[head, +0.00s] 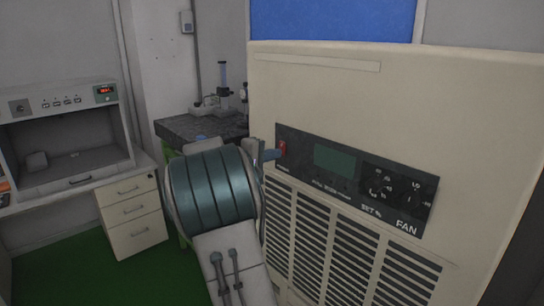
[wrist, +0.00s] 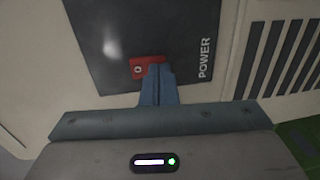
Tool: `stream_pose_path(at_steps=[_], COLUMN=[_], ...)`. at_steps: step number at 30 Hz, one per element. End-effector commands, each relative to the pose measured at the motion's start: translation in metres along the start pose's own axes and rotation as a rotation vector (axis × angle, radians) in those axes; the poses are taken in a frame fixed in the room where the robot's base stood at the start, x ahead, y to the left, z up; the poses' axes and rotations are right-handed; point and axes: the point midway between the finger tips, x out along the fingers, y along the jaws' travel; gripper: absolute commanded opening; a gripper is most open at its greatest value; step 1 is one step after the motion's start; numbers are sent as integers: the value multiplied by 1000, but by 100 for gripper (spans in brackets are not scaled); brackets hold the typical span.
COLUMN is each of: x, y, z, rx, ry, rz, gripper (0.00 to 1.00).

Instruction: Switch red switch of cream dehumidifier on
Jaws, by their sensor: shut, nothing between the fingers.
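The cream dehumidifier (head: 330,80) fills the right of the head view, with a dark control panel (head: 330,183) on its front. The red switch (head: 283,149) sits at the panel's left end. In the wrist view the red switch (wrist: 139,68) shows a small round mark, beside the word POWER. My gripper (head: 270,155) is shut and empty. In the wrist view its blue fingertips (wrist: 156,72) overlap the right part of the switch and hide it. The tips are at or very close to the switch; I cannot tell if they touch.
Vent slats (head: 330,250) lie below the panel. A dark bench (head: 200,127) with an instrument stands behind my arm. A fume cabinet (head: 65,135) and a drawer unit (head: 132,215) are at the left. Green floor (head: 90,270) shows between them and my arm.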

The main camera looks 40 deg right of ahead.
Motion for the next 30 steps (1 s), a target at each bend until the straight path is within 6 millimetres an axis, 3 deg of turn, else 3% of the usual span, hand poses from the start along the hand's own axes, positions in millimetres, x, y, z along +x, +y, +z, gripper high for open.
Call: stream_pose_path(at_steps=[4,8,17,23,30], x=[4,5,-3,-34,-89], y=[-9,-2,-6,-17,-28], z=[0,0,0,1,1], rx=[1,1,1,4,3], ry=[1,0,1,0,-3], rz=[31,44,43,44,44], gripper=[0,0,0,0,0])
